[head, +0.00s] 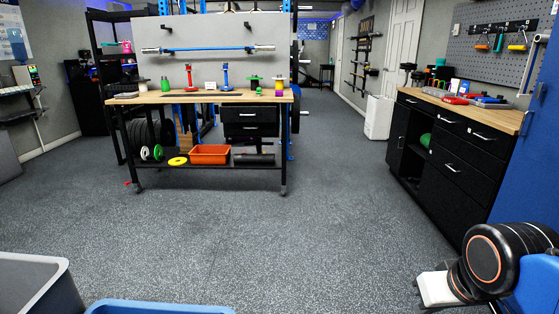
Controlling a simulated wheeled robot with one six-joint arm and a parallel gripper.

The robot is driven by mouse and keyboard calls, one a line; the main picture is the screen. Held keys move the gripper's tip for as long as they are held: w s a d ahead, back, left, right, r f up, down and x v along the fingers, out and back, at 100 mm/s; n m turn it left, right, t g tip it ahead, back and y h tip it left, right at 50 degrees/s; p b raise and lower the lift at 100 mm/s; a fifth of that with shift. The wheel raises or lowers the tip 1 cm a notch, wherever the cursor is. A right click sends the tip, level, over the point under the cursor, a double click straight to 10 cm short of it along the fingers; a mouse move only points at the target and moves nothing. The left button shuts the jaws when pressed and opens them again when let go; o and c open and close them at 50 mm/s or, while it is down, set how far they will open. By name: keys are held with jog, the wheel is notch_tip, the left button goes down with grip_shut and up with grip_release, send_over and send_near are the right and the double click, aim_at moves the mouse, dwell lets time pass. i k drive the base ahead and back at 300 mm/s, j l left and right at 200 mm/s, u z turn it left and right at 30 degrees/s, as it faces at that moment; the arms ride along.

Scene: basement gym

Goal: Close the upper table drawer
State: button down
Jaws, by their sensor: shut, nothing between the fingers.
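The wooden-topped table (200,97) stands across the room at upper centre-left, on dark legs. A black two-drawer unit hangs under its right half. The upper drawer (250,115) and the lower drawer (250,130) each show a pale handle. The upper drawer's front looks a little forward, but how far it is open cannot be told from here. Part of my arm, a black round joint with an orange ring and a white piece, shows at the lower right. It is far from the table. I cannot make out gripper fingers in this view.
Open grey floor (270,230) lies before the table. An orange bin (210,154) and plates sit on its lower shelf. A black cabinet (457,175) lines the right, beside a blue panel (530,150). Grey (62,285) and blue (160,307) bin rims show at the lower left.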

aim_at(229, 113)
jog(key=i, duration=1.7)
